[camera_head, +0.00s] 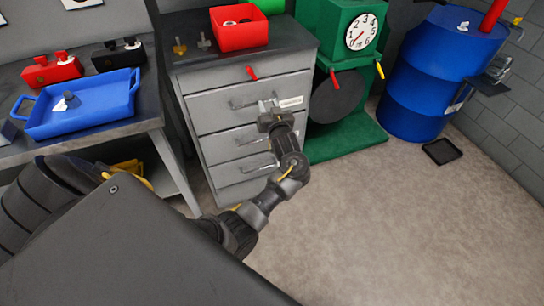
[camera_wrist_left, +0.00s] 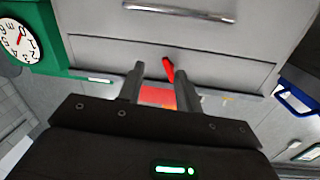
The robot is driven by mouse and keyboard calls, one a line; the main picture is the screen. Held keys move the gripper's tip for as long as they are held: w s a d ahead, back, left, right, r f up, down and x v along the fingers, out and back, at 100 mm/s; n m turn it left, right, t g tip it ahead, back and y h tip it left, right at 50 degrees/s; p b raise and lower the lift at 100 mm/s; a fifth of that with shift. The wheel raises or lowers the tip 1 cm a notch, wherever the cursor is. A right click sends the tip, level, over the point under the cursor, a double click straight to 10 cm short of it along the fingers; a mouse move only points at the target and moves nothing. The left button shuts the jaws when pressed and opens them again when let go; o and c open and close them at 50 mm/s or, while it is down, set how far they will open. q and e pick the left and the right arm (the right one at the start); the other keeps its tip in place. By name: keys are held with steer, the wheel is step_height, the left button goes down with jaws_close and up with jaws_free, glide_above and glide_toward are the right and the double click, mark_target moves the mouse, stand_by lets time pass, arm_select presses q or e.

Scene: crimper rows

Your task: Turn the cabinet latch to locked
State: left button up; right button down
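The latch is a small red lever (camera_head: 252,73) on the upper front of the grey drawer cabinet (camera_head: 203,80), just under its top edge. It stands slightly tilted from vertical. My left gripper (camera_head: 268,106) is in front of the cabinet, lower than the lever in the head view. In the left wrist view the red lever (camera_wrist_left: 168,68) shows near the gap between the fingertips of my left gripper (camera_wrist_left: 160,78). The fingers are apart with nothing held between them. Whether they touch the lever I cannot tell. My right gripper is not in view.
A red bin (camera_head: 239,36) and small fittings stand on the cabinet top. A green stand with a dial (camera_head: 362,32) and a blue drum (camera_head: 436,80) are to the right. A bench with a blue tray (camera_head: 105,107) is left. The floor (camera_head: 400,220) in front is mostly clear.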

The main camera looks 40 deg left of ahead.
arm_select(q)
steer(key=s+d+f+m+h, duration=0.1)
steer(key=s+f+m+h, duration=0.1)
steer(key=f, duration=0.6)
steer(key=s+d+f+m+h, duration=0.2)
steer(key=f, duration=0.6)
steer(key=s+d+f+m+h, duration=0.1)
steer(key=d+f+m+h, duration=0.1)
steer(key=f, duration=0.6)
steer(key=shift+s+f+m, duration=0.35)
steer(key=shift+s+m, duration=0.05)
steer(key=shift+m, duration=0.1)
steer(key=shift+o, duration=0.3)
steer(key=shift+d, duration=0.1)
